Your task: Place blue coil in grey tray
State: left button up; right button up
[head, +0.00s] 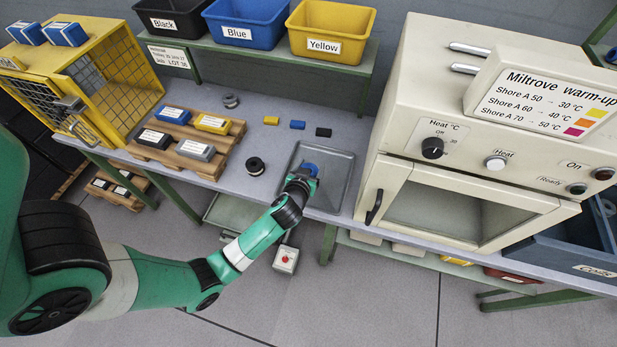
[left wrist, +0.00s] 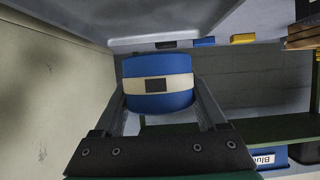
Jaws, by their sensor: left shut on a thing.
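The blue coil (head: 310,168) shows at the tip of my left gripper (head: 303,178), over the grey tray (head: 338,187) on the bench. In the left wrist view the blue coil (left wrist: 158,102), with a cream band and a dark patch, sits between the two fingers of my left gripper (left wrist: 160,98), which is shut on it. The pale grey surface at the top of that view looks like the tray (left wrist: 180,38). I cannot tell whether the coil touches the tray. My right gripper is not in view.
The cream warm-up oven (head: 470,130) stands close to the tray's right. Left of the tray are a black coil (head: 255,166) and a pallet (head: 180,155) with several blocks. Small yellow, blue and black pieces (head: 297,125) lie behind. Black, blue and yellow bins (head: 328,40) stand on the shelf.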

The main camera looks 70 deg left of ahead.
aim_at(308, 166)
pick_arm(q)
jog(key=a+f, duration=0.2)
jog(key=f, duration=0.1)
jog(key=a+f+b, duration=0.1)
jog(key=shift+w+a+f, duration=0.15)
jog(key=shift+w, duration=0.1)
notch_tip(308, 166, down, 3)
jog(key=shift+f+b, duration=0.15)
jog(key=shift+b, duration=0.75)
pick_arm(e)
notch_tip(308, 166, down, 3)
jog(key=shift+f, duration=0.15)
pick_arm(q)
jog(key=o, duration=1.4)
jog(key=p+v, duration=0.3)
jog(key=v, duration=0.9)
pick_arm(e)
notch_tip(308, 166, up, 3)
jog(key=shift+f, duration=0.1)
